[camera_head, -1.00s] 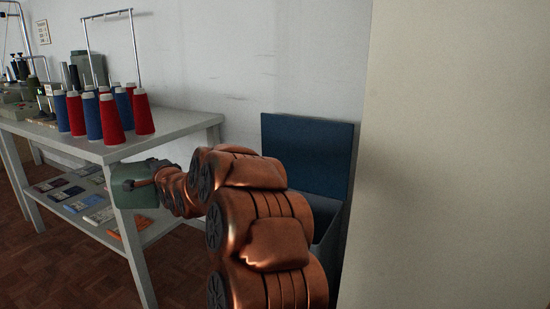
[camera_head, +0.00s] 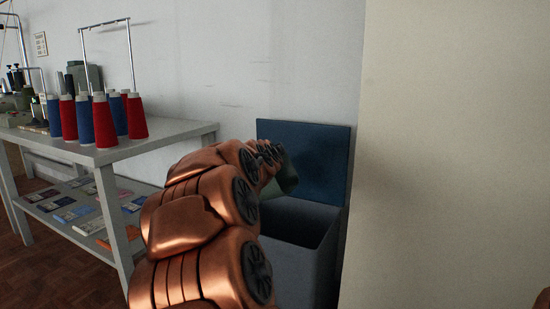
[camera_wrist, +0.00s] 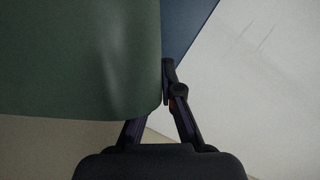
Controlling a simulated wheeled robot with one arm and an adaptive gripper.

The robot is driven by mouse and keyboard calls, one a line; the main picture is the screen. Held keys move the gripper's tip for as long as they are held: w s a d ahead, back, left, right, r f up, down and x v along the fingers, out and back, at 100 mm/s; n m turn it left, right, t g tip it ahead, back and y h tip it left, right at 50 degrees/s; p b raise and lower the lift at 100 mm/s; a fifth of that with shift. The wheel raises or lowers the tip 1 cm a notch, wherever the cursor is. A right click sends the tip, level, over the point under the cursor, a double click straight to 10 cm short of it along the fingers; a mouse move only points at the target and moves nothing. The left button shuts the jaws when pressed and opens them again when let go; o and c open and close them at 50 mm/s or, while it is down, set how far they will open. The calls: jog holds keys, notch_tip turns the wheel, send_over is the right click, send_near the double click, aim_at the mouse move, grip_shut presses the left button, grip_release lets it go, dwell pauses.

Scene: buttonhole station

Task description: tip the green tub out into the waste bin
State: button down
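The green tub (camera_head: 288,180) is in the air over the open waste bin (camera_head: 325,262), partly hidden behind my arm in the head view. In the wrist view the tub (camera_wrist: 80,60) is large and fills the upper left. My gripper (camera_wrist: 164,90) is shut on the tub's wall, with one finger partly hidden behind it. In the head view the tub looks tilted. Its contents cannot be seen. The bin's blue lid (camera_head: 318,160) stands open against the wall.
A grey table (camera_head: 170,132) with red and blue thread cones (camera_head: 104,122) stands at the left. Its lower shelf (camera_head: 65,212) holds several folded packets. A pale wall or panel (camera_head: 450,150) closes off the right side, right beside the bin.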

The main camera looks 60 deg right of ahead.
jog(key=w+n, duration=0.1)
jog(key=w+n+g, duration=0.1)
jog(key=shift+f+n+g, duration=0.3)
jog(key=shift+n, duration=0.1)
jog(key=shift+w+d+r+y+p, duration=0.1)
jog(key=shift+y+p, duration=0.2)
jog(key=shift+p, duration=0.1)
jog(key=w+n+g+p, duration=0.1)
jog(key=p, duration=0.3)
jog(key=w+f+n+p, duration=0.1)
jog(key=p, duration=0.3)
jog(key=shift+w+n+g, duration=0.15)
jog(key=shift+n+g, duration=0.25)
jog(key=w+n+p, duration=0.1)
jog(key=p, duration=0.3)
jog(key=w+n+g+p, duration=0.1)
jog(key=p, duration=0.3)
jog(key=shift+w+f+g+p, duration=0.15)
jog(key=shift+f+g+p, duration=0.15)
jog(key=shift+p, duration=0.05)
jog(key=shift+w+f+n+p, duration=0.15)
jog(key=shift+n+p, duration=0.15)
jog(key=shift+p, duration=0.35)
jog(key=shift+w+f+g, duration=0.1)
jog(key=shift+f+g, duration=0.05)
jog(key=shift+g, duration=0.15)
